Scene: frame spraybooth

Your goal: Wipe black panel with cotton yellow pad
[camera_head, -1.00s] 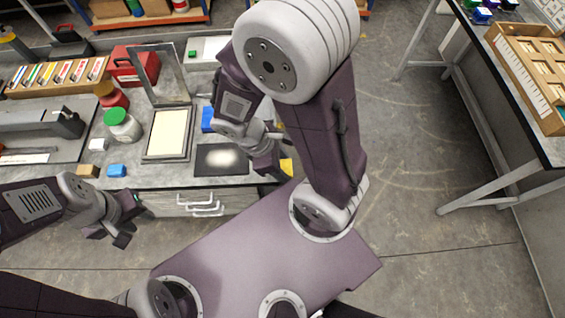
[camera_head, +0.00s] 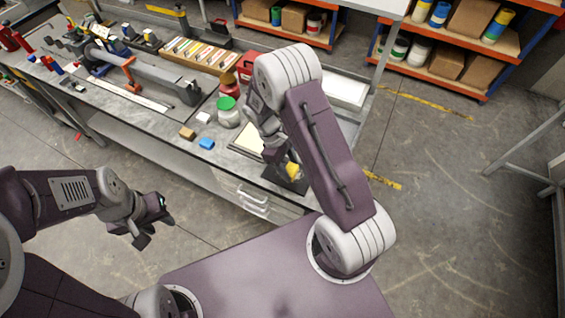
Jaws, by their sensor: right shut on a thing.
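The black panel (camera_head: 272,176) lies flat near the front edge of the grey workbench, partly covered by my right arm and gripper. My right gripper (camera_head: 290,164) is shut on the yellow cotton pad (camera_head: 293,170). The pad is over the panel; whether it touches the surface I cannot tell. The pale patch on the panel is hidden here. My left gripper (camera_head: 150,228) is open and empty, out in front of the bench at the left, away from the panel.
A framed cream screen (camera_head: 248,140) lies left of the panel. A green-lidded jar (camera_head: 228,113), a blue block (camera_head: 206,143) and a tan block (camera_head: 187,133) stand on the workbench (camera_head: 165,125). Shelves (camera_head: 455,75) stand behind.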

